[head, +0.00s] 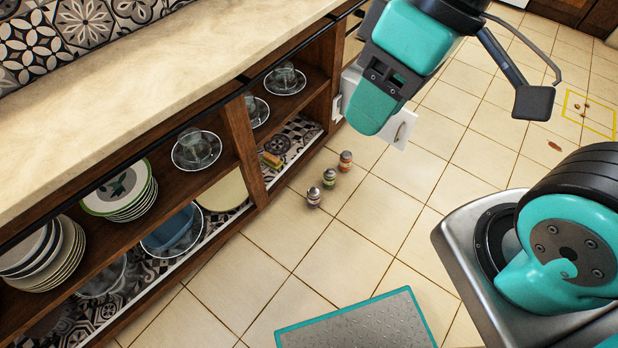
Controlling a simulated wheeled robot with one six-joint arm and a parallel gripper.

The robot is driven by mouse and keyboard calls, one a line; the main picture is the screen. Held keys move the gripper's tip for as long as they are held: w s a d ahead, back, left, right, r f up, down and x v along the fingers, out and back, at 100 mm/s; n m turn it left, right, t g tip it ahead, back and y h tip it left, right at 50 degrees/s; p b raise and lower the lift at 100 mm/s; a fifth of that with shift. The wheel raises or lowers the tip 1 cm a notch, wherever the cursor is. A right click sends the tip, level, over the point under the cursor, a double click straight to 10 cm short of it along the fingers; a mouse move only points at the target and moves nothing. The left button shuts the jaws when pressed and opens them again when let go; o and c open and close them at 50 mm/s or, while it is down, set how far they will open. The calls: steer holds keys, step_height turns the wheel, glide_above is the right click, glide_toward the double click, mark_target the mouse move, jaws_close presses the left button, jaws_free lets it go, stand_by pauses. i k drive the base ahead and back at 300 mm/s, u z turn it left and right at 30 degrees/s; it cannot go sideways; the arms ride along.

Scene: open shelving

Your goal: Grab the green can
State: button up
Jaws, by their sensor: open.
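Three small canisters stand upright in a slanting row on the tiled floor, just in front of the shelving. The middle one has a green band and a silvery top; it is the green can (329,178). My gripper (378,104) is teal and hangs in the upper middle of the head view, above the floor and up and to the right of the can in the picture. It is open, with nothing seen in it, and does not touch the can. Its fingers are only partly visible from this angle.
An orange-red canister (345,161) and a purplish one (313,197) stand close on either side of the can. The wooden shelving (243,140) with plates and glasses runs along the left under a pale countertop (180,80). The tiled floor to the right is mostly clear.

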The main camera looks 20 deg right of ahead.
mark_target(330, 175)
steer(key=u, duration=0.35)
steer(key=i, duration=0.7)
steer(key=z, duration=0.6)
steer(key=i, duration=0.8)
steer(key=z, duration=0.9)
